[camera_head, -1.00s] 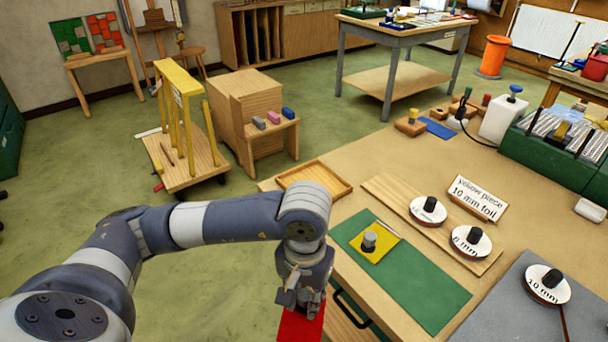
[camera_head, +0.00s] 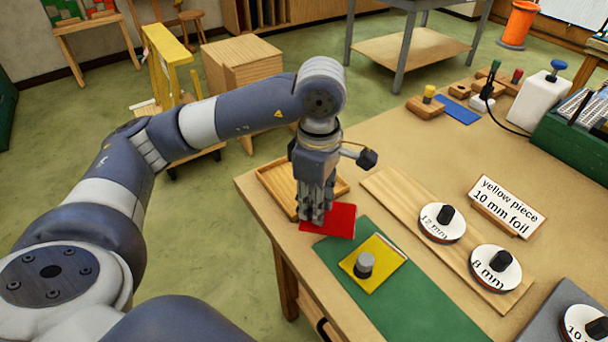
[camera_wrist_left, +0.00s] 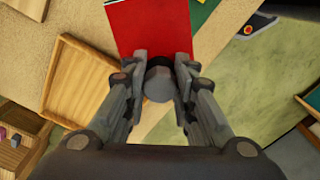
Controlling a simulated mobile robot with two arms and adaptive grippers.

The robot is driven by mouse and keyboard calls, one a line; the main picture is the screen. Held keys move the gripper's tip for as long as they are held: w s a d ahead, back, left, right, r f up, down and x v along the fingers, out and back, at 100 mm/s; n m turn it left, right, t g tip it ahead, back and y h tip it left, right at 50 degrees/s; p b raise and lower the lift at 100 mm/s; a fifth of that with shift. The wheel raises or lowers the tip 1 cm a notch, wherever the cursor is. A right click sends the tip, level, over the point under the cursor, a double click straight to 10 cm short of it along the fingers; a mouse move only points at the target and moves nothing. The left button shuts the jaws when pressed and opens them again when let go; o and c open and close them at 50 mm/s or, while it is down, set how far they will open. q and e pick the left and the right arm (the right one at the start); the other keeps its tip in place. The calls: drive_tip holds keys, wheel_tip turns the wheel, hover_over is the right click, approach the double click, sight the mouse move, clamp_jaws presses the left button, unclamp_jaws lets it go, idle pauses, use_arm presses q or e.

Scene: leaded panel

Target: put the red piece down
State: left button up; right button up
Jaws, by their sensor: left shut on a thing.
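My left gripper (camera_head: 313,218) is shut on the grey knob (camera_wrist_left: 158,84) of the flat red piece (camera_head: 338,220). The fingers point down, one on each side of the knob in the left wrist view. The red piece (camera_wrist_left: 152,28) lies level between the wooden tray (camera_head: 262,184) and the green mat (camera_head: 427,312), close to the table's edge. I cannot tell whether it touches the table or hangs just above it. A yellow piece (camera_head: 382,275) with a grey knob lies on the mat. My right gripper is not in view.
The tray (camera_wrist_left: 62,110) looks empty where it shows. Right of the mat, a wooden board (camera_head: 395,195) carries round labelled weights, including an 8 mm one (camera_head: 495,268). A sign (camera_head: 508,204) reads "yellow piece 10 mm foil".

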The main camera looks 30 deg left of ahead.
use_arm(q)
drive_tip(key=w+a+p, duration=0.1)
drive_tip(key=w+a, duration=0.2)
drive_tip(key=a, duration=0.1)
drive_tip(key=w+a+p, duration=0.1)
drive_tip(key=w+a, duration=0.1)
drive_tip(key=a, duration=0.2)
drive_tip(key=w+a+f+p, duration=0.1)
drive_tip(key=w+a+p, duration=0.1)
drive_tip(key=w+a, duration=0.1)
drive_tip(key=shift+w+a, duration=0.35)
drive_tip(key=shift+a, duration=0.2)
drive_tip(key=shift+w+a+f, duration=0.1)
drive_tip(key=shift+w+a, duration=0.05)
drive_tip(key=shift+a, duration=0.1)
wheel_tip(320, 180, down, 3)
drive_tip(key=shift+r+p, duration=0.1)
drive_tip(key=shift+p, duration=0.6)
drive_tip(key=shift+f, duration=0.4)
drive_tip(key=shift+f, duration=0.15)
drive_tip(key=o, duration=1)
